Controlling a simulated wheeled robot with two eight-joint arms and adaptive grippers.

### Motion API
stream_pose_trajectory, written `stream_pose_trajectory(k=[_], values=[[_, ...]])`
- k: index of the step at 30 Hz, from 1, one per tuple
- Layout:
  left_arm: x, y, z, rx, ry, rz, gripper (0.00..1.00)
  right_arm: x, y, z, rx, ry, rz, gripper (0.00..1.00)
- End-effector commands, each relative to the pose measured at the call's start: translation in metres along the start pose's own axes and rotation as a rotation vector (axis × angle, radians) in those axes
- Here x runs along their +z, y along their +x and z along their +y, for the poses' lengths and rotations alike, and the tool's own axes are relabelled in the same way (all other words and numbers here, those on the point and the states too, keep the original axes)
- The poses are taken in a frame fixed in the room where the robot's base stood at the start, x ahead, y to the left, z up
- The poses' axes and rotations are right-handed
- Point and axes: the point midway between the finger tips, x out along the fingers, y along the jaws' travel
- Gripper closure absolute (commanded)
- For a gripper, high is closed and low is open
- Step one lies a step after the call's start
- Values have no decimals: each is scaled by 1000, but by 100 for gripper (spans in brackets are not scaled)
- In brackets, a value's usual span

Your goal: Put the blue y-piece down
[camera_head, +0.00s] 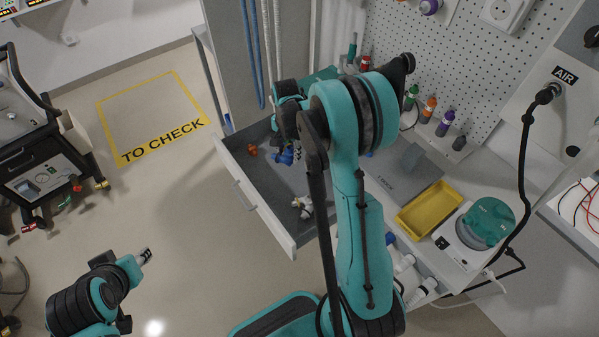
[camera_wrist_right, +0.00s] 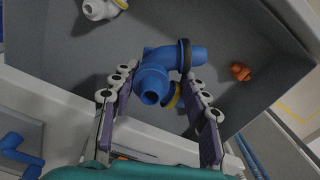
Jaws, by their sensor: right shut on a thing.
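The blue y-piece (camera_wrist_right: 155,78) is between the fingers of my right gripper (camera_wrist_right: 158,84) in the right wrist view. The gripper is shut on it. In the head view the blue y-piece (camera_head: 284,157) shows below my right gripper (camera_head: 282,140), over the open grey drawer (camera_head: 240,187). I cannot tell whether it touches the drawer floor. A dark ring sits around one arm of it, and a yellow ring shows partly behind it. My left gripper (camera_head: 145,256) is low at the left over the floor, away from the drawer; its jaw opening is unclear.
In the drawer lie an orange piece (camera_head: 252,150) and a white fitting (camera_head: 302,206). A yellow tray (camera_head: 430,208) and a teal-topped device (camera_head: 487,222) stand on the worktop at the right. Another blue part (camera_wrist_right: 18,152) lies outside the drawer. Open floor lies left of the drawer.

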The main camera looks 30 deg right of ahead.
Motion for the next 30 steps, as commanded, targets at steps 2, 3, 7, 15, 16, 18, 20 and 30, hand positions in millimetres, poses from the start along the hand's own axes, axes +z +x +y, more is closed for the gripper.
stream_pose_trajectory(k=[2,3,7,15,16,18,20,30], values=[[1,1,0,0,0,0,62,-16,16,5,-1,131,0,94],[1,2,0,0,0,0,62,-21,22,7,-2,183,1,94],[2,3,0,0,0,0,62,-30,35,11,-3,282,1,94],[12,17,0,0,0,0,62,-32,82,12,-3,303,1,94],[13,18,0,0,0,0,62,-32,87,12,-3,303,1,94],[15,21,0,0,0,0,62,-32,96,12,-3,302,1,94],[16,22,0,0,0,0,62,-32,101,12,-3,302,1,94],[22,31,0,0,0,0,62,-31,135,13,-3,301,1,94]])
